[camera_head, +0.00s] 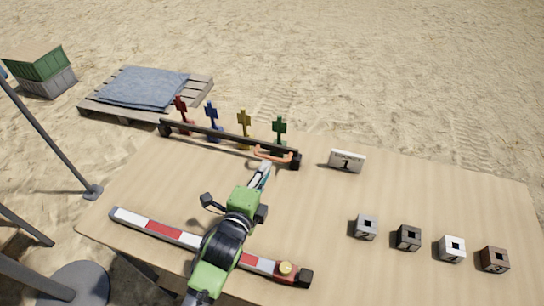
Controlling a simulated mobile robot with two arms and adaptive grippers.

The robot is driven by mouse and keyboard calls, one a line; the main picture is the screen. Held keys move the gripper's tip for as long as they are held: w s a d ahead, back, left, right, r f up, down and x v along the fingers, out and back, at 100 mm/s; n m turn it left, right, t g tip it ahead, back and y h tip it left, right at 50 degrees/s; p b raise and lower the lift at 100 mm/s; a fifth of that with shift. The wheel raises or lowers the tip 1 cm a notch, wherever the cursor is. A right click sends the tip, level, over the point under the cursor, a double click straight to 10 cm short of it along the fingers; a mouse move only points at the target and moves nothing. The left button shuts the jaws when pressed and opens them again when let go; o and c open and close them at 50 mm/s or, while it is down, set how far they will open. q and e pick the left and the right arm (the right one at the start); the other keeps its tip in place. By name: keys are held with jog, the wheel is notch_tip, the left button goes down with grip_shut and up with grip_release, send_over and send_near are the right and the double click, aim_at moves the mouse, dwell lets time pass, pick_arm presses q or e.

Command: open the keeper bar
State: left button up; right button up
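A long dark bar (225,138) lies across the back of the table in front of several coloured figures, red, blue, yellow and green. It has an orange handle (273,155) near its right end; I take it to be the keeper bar. My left gripper (264,169) is at the end of a green and black arm reaching up from the bottom. Its fingertips are just in front of the orange handle; I cannot tell whether they touch it or how far apart they are. My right gripper is not in view.
A red and white striped bar (165,232) with a brass knob (285,268) lies at the table's front, partly behind my arm. A sign marked 1 (347,160) stands right of the dark bar. Several small cubes (408,238) sit at the right. The table between is clear.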

aim_at(272, 157)
pick_arm(q)
jog(key=x, duration=0.5)
jog(key=shift+w, duration=0.1)
jog(key=shift+w+d, duration=0.2)
jog(key=shift+w, duration=0.15)
jog(key=shift+w+d+f, duration=0.15)
jog(key=shift+w+f, duration=0.05)
jog(key=shift+w, duration=0.35)
grip_shut()
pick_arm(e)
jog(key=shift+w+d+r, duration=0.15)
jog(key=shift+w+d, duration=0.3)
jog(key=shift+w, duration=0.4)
